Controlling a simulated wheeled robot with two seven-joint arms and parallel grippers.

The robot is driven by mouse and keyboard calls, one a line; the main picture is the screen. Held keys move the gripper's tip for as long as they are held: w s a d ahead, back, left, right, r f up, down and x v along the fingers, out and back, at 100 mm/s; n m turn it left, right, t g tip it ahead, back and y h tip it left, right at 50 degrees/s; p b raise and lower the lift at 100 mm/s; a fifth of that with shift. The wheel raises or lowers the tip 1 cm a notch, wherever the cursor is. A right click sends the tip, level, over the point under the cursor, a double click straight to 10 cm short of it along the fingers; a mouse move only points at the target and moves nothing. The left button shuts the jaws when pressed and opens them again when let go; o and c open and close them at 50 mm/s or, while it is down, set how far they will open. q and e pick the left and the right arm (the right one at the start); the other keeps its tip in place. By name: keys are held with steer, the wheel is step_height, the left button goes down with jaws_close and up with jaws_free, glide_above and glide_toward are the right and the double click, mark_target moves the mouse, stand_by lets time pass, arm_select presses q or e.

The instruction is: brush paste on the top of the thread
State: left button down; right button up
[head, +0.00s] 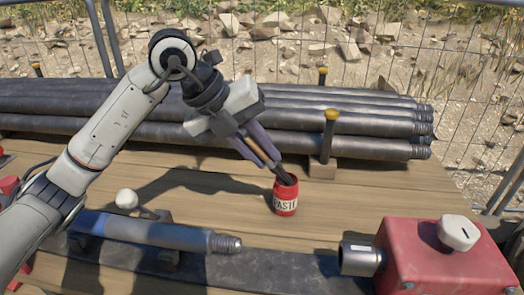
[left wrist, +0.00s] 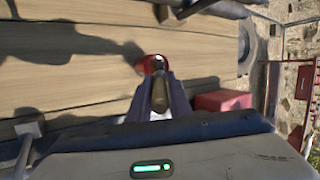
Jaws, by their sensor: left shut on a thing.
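A red can labelled PASTE (head: 285,199) stands upright on the wooden deck. My left gripper (head: 268,158) is above it and shut on a dark brush (head: 285,174), whose lower end goes into the can's mouth. In the left wrist view the brush (left wrist: 159,95) sits between the fingers, with the red can (left wrist: 150,63) partly hidden behind it. The brush's bristles are hidden. A grey pipe (head: 150,231) lies at the front, with its bare thread (head: 227,243) at its right end. My right gripper does not show.
A red machine (head: 440,262) with a grey socket (head: 360,257) stands at the front right, facing the thread. Stacked pipes (head: 350,121) lie along the back, with yellow-topped posts (head: 329,130). A white knob (head: 127,199) stands near the pipe. The deck (head: 345,205) around the can is clear.

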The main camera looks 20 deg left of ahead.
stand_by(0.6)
arm_select(q)
step_height(320, 180, up, 7)
steer(key=p, duration=0.6)
steer(key=shift+f, duration=0.1)
stand_by(0.6)
